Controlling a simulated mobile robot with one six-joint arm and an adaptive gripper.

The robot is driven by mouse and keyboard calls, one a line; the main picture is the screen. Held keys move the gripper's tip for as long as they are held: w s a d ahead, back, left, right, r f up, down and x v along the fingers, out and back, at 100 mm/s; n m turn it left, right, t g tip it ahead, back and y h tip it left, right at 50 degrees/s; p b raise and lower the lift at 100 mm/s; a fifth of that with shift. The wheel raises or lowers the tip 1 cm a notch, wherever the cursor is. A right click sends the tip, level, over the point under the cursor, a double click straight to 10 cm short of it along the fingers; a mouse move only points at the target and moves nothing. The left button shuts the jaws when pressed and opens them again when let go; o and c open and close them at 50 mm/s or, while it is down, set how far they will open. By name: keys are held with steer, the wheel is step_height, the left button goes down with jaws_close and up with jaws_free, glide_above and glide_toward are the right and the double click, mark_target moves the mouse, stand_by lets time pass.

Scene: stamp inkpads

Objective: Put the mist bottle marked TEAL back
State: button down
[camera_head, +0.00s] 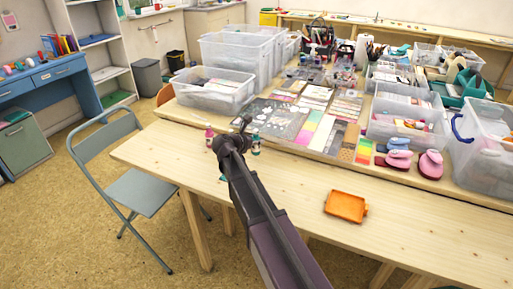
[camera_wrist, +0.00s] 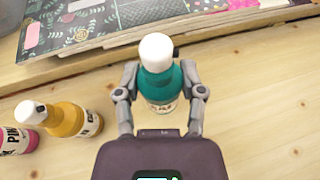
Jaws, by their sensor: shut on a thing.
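The teal mist bottle (camera_wrist: 161,84) with a white cap sits between the two fingers of my gripper (camera_wrist: 160,92) in the wrist view. The gripper is shut on it. A yellow bottle (camera_wrist: 73,120) and a pink bottle (camera_wrist: 16,139) stand to the left in the wrist view. The pink bottle also shows in the head view (camera_head: 209,137); the yellow one is hidden there by my arm.
Patterned paper sheets (camera_wrist: 95,22) lie on a raised board behind the bottles. An orange tray (camera_head: 346,207) lies on the front table (camera_head: 300,185). Clear plastic bins (camera_head: 213,90) stand at the back. The table right of the teal bottle is bare.

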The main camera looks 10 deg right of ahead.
mark_target(256, 146)
steer(key=shift+f+b, duration=1.35)
steer(key=shift+f, duration=0.2)
steer(key=shift+f, duration=0.15)
steer(key=shift+c, duration=1)
jaws_free()
steer(key=shift+r, duration=0.2)
steer(key=shift+s+a+r, duration=0.15)
steer(key=shift+s+a, duration=0.05)
steer(key=shift+a, duration=0.05)
steer(key=p+v, duration=0.4)
steer(key=v, duration=0.7)
steer(key=shift+a+p, duration=0.15)
steer(key=shift+p, duration=0.15)
